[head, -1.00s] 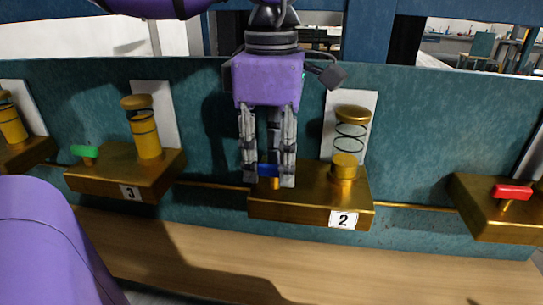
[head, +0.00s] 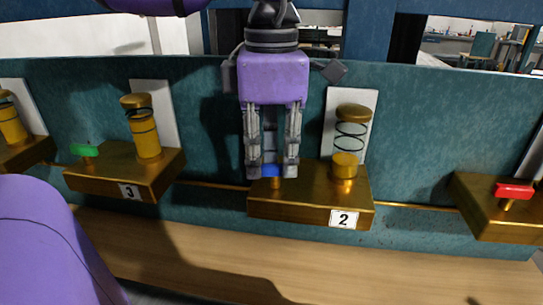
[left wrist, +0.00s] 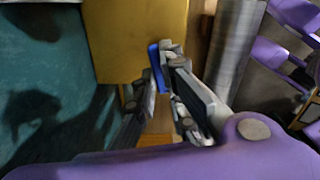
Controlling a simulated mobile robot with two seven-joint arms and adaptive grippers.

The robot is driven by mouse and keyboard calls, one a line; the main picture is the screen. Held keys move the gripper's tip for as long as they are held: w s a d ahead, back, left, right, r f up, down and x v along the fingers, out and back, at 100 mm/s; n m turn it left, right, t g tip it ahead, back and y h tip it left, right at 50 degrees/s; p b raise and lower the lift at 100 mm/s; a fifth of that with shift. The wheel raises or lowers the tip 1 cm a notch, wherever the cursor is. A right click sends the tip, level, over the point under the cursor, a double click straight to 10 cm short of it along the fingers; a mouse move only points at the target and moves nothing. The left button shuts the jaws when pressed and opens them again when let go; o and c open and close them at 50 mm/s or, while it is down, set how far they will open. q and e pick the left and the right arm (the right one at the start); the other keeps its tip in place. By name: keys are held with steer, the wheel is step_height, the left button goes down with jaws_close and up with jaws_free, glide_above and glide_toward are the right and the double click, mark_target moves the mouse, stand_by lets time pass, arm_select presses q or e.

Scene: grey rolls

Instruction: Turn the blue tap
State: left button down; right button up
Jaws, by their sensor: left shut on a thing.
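The blue tap (head: 271,170) stands on the left part of the brass block labelled 2 (head: 300,205). My left gripper (head: 271,173) points straight down over it, with one finger on each side of the blue handle. It is shut on the handle. In the left wrist view, the blue handle (left wrist: 155,68) shows as a narrow strip between the fingertips (left wrist: 160,75), with part of it hidden by them. My right gripper is not in view.
A brass cylinder with dark rings (head: 350,135) stands just right of my gripper on the same block. Block 3 with a green tap (head: 84,150) is to the left; a block with a red tap (head: 514,191) is to the right. A teal panel (head: 420,140) rises behind.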

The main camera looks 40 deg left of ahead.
arm_select(q)
steer(key=n, duration=0.3)
steer(key=shift+d+n, duration=0.1)
steer(key=shift+n, duration=0.2)
steer(key=n, duration=0.3)
steer(key=shift+n+b, duration=0.3)
steer(key=shift+b, duration=0.1)
steer(key=n, duration=0.3)
steer(key=shift+d+n, duration=0.2)
steer(key=shift+n, duration=0.1)
steer(key=shift+n+b, duration=0.5)
steer(key=shift+n, duration=1.2)
steer(key=shift+d, duration=0.1)
steer(key=c, duration=1.8)
jaws_free()
